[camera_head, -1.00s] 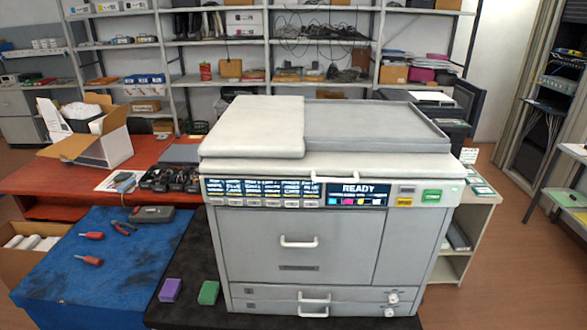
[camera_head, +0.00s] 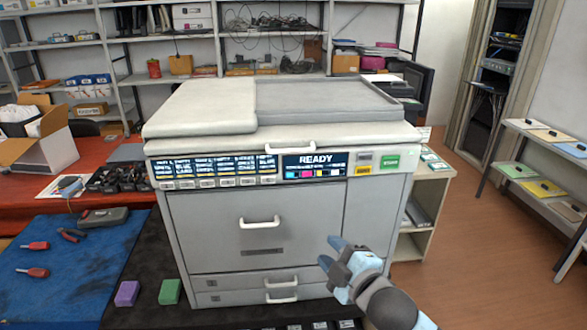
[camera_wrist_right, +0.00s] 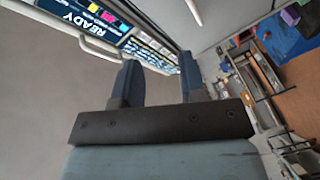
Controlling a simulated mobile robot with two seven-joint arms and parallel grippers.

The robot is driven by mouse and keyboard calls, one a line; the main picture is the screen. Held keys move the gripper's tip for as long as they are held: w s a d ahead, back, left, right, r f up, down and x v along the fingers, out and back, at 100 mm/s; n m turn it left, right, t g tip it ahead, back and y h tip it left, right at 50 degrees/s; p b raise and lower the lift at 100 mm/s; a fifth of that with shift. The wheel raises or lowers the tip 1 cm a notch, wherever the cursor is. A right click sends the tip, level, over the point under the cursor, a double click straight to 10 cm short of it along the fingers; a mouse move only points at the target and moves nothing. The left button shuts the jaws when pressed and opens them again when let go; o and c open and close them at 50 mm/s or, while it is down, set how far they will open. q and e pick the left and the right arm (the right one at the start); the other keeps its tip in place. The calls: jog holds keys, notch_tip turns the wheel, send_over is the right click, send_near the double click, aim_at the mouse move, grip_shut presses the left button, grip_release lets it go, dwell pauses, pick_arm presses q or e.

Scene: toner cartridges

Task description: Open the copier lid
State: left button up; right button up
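The copier (camera_head: 290,190) is a large grey machine with a display panel reading READY. Its pale lid (camera_head: 200,108) lies flat on top, closed, with a white handle (camera_head: 291,147) at the front edge above the display. My right gripper (camera_head: 331,251) is in front of the copier's lower right front, below the lid handle. In the right wrist view, its two blue fingers (camera_wrist_right: 158,85) are apart with nothing between them, and the panel (camera_wrist_right: 100,20) and a white handle bar (camera_wrist_right: 98,46) show at the upper left. My left gripper is not in view.
A purple block (camera_head: 127,293) and a green block (camera_head: 169,292) lie on the dark surface left of the copier. A blue mat (camera_head: 60,265) with red-handled tools is further left. A low shelf (camera_head: 424,200) stands right of the copier, with open floor beyond.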

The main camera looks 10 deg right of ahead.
aim_at(292, 152)
notch_tip(292, 152, up, 13)
jog(key=w+n+t+y+b, duration=0.1)
jog(key=w+n+t+b, duration=0.15)
jog(key=n, duration=0.35)
pick_arm(q)
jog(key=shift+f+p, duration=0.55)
jog(key=shift+p, duration=0.6)
pick_arm(e)
jog(key=x, duration=1.3)
jog(key=shift+w+a+f, duration=0.2)
jog(key=shift+a, duration=0.25)
jog(key=shift+c, duration=0.2)
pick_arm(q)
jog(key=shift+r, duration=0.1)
pick_arm(e)
grip_shut()
